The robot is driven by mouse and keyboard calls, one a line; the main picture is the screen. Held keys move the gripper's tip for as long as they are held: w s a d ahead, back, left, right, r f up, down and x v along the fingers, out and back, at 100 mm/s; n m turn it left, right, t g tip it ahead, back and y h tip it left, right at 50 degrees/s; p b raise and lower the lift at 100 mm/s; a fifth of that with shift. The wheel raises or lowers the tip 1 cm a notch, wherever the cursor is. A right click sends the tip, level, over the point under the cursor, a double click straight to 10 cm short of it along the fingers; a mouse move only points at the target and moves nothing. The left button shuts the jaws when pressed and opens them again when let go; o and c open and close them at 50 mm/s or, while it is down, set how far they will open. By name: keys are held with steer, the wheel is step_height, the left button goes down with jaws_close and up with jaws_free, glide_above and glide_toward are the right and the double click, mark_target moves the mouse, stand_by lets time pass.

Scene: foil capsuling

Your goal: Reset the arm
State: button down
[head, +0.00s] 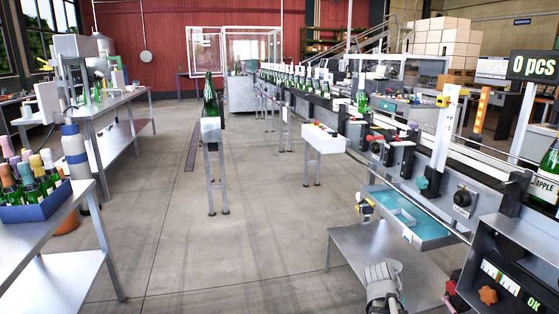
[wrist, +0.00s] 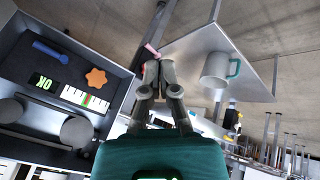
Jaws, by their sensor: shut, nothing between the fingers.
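My gripper (wrist: 158,68) shows in the wrist view with its two grey fingers together and nothing between them. The teal body of the wrist fills the bottom of that view. The fingertips are in front of the gap between a dark panel box (wrist: 55,55) on the left and a metal table (wrist: 196,47) on the right. In the head view, a grey-white jointed shape is at the bottom, right of centre; I cannot tell clearly whether it is my gripper.
A white mug (wrist: 214,70) with a teal handle stands on the metal table. The panel box, with an orange knob (head: 487,295), is at the head view's lower right. The bottling line (head: 415,170) runs behind. A bottle crate (head: 35,212) is at left. The central floor (head: 240,240) is clear.

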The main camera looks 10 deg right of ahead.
steer(key=w+a+f+n+y, duration=0.1)
steer(key=a+n+y, duration=0.3)
steer(key=a, duration=1.1)
steer(key=w+a+f+n+y, duration=0.15)
steer(key=a+n, duration=0.35)
steer(key=a, duration=1)
step_height(320, 180, up, 26)
steer(key=p, duration=2.6)
steer(key=shift+s+a+f+y, duration=0.15)
steer(key=shift+s+a+y, duration=0.1)
steer(key=shift+y, duration=0.2)
steer(key=shift+d, duration=0.1)
